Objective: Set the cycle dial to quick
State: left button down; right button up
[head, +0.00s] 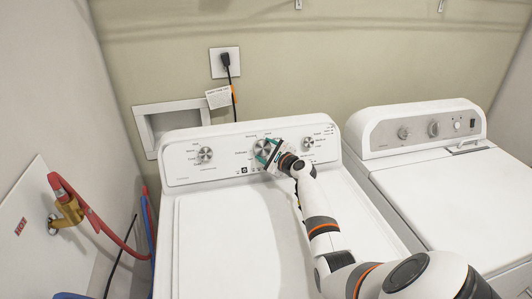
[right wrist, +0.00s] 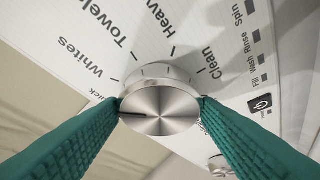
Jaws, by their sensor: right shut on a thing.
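The cycle dial (head: 262,146) is the large silver knob in the middle of the left machine's control panel. In the right wrist view the cycle dial (right wrist: 160,108) sits between the two teal fingers of my right gripper (right wrist: 160,118), which is shut on its rim. A dark pointer line on the dial's face points left in that view, towards a partly hidden label ending in "ick" (right wrist: 104,96). Whites, Towels, Heavy and Clean are printed around the dial. In the head view my right gripper (head: 270,154) partly covers the dial. My left gripper is out of view.
Smaller knobs stand on the panel to the left (head: 205,154) and right (head: 308,142) of the dial. A second white machine (head: 440,185) stands at the right. A red hose (head: 95,220) and tap are on the left wall. The left machine's lid (head: 235,245) is clear.

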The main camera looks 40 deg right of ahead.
jog(key=shift+r+n+g+y, duration=0.1)
jog(key=shift+n+g+y, duration=0.3)
jog(key=shift+n, duration=0.8)
jog(key=shift+n+g+y, duration=0.3)
jog(key=shift+n+y, duration=0.1)
jog(key=shift+n, duration=0.8)
jog(key=o, duration=1)
jog(key=shift+d, duration=0.1)
jog(key=v, duration=1.2)
jog(key=shift+r+b, duration=0.15)
jog(key=shift+b, duration=0.2)
